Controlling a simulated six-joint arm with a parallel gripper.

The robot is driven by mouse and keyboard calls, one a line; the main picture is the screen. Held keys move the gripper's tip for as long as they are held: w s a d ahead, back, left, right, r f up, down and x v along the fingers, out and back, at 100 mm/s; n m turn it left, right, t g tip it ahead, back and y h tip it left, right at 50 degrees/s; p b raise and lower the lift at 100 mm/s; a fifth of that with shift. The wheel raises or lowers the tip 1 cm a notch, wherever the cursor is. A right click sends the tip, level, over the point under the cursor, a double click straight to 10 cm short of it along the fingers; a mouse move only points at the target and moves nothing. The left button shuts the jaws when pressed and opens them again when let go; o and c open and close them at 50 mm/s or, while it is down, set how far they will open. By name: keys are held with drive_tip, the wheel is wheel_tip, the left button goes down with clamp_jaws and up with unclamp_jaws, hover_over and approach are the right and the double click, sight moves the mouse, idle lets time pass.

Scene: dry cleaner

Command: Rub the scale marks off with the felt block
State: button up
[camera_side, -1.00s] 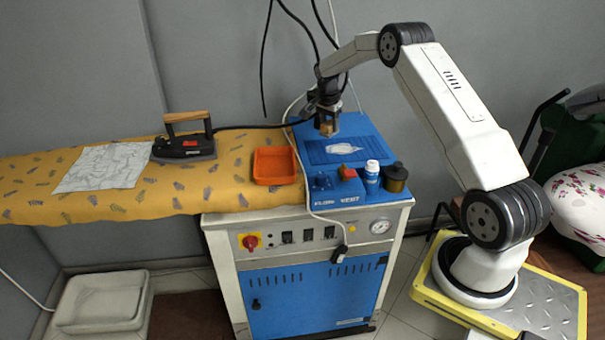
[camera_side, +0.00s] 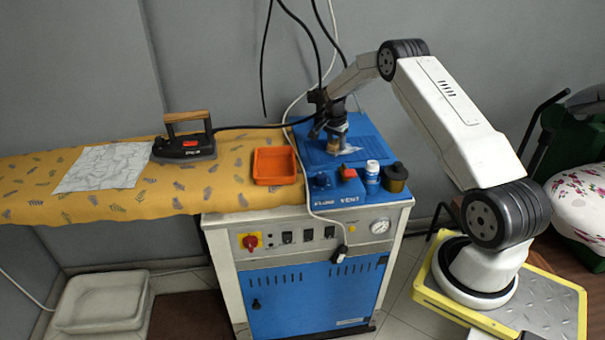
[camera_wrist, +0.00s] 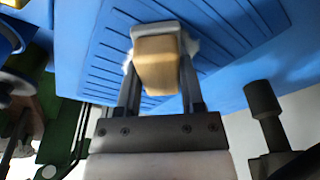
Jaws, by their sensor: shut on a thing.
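My gripper (camera_side: 335,142) is shut on the felt block (camera_wrist: 158,68), a tan block with a pale grey layer at its far end. The block is down at the ribbed blue panel on top of the blue-and-white machine. The white scale marks (camera_side: 350,150) show there as a pale patch sticking out beside the block. In the wrist view, white edges of the marks (camera_wrist: 193,45) show on both sides of the block, which hides their middle. I cannot tell whether the block presses on the panel.
An orange tray (camera_side: 274,166) sits left of the panel on the yellow ironing board. An iron (camera_side: 185,146) rests further left. Cables hang behind.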

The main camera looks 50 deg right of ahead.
sight(363, 144)
drive_tip(key=shift+s+d, duration=3.45)
drive_tip(key=shift+s, duration=0.05)
drive_tip(key=shift+w+d, duration=0.15)
drive_tip(key=shift+d, duration=0.1)
drive_tip(key=shift+w+d, duration=0.2)
drive_tip(key=shift+w, duration=0.05)
drive_tip(key=shift+w+a, duration=0.2)
drive_tip(key=shift+w, duration=0.1)
drive_tip(key=shift+w+a, duration=4.2)
drive_tip(key=shift+a, duration=0.05)
drive_tip(key=shift+w+d, duration=0.3)
drive_tip(key=shift+d, duration=0.1)
drive_tip(key=shift+w+d, duration=0.1)
drive_tip(key=shift+d, duration=0.05)
drive_tip(key=shift+s+d, duration=4.35)
drive_tip(key=shift+s, duration=0.05)
wheel_tip(363, 144, up, 8)
